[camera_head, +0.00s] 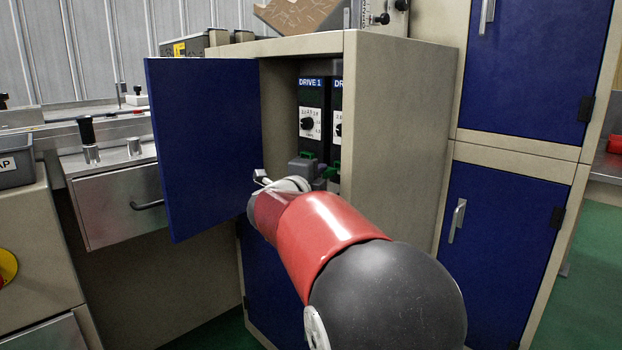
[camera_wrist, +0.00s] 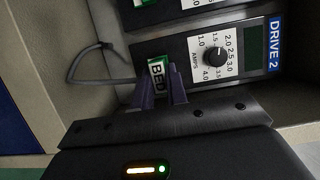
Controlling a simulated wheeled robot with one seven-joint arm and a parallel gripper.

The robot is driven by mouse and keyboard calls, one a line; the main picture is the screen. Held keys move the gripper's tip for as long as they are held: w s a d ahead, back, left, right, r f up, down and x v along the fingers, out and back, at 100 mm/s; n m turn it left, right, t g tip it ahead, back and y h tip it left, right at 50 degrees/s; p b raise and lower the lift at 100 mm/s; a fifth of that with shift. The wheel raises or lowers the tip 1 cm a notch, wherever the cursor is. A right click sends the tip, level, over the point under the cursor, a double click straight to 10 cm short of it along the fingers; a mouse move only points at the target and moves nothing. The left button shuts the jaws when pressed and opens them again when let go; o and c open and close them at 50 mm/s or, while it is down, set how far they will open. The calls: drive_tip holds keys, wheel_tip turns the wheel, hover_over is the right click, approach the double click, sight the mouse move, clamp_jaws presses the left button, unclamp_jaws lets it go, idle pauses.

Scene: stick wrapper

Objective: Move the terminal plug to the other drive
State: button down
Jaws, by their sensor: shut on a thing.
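The terminal plug (camera_wrist: 157,70), green with a white lettered label, is between my gripper's fingertips (camera_wrist: 162,84) in the wrist view. My gripper is shut on it at the lower end of Drive 2 (camera_wrist: 238,50). The fingers hide part of the plug, so I cannot tell whether it is seated. A grey cable (camera_wrist: 97,48) loops beside it. Drive 1 (camera_head: 312,115) stands left of Drive 2 (camera_head: 338,120) in the head view. A similar green labelled piece (camera_wrist: 145,3) shows at the wrist view's top edge. My arm hides most of the gripper in the head view.
The drives stand inside a beige cabinet (camera_head: 405,130). Its blue door (camera_head: 200,140) is swung open on the left, close to my arm. The cabinet side wall bounds the opening on the right. A metal drawer unit (camera_head: 115,200) stands farther left.

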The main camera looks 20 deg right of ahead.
sight(330, 168)
drive_tip(key=shift+w+d, duration=0.2)
drive_tip(key=shift+d, duration=0.45)
drive_tip(key=shift+w+d, duration=0.2)
drive_tip(key=shift+d, duration=0.35)
drive_tip(key=shift+w+d, duration=0.2)
drive_tip(key=shift+d, duration=0.35)
idle(1.2)
drive_tip(key=c, duration=1.3)
unclamp_jaws()
drive_tip(key=v, duration=0.7)
drive_tip(key=shift+s+a, duration=0.25)
drive_tip(key=shift+a, duration=0.05)
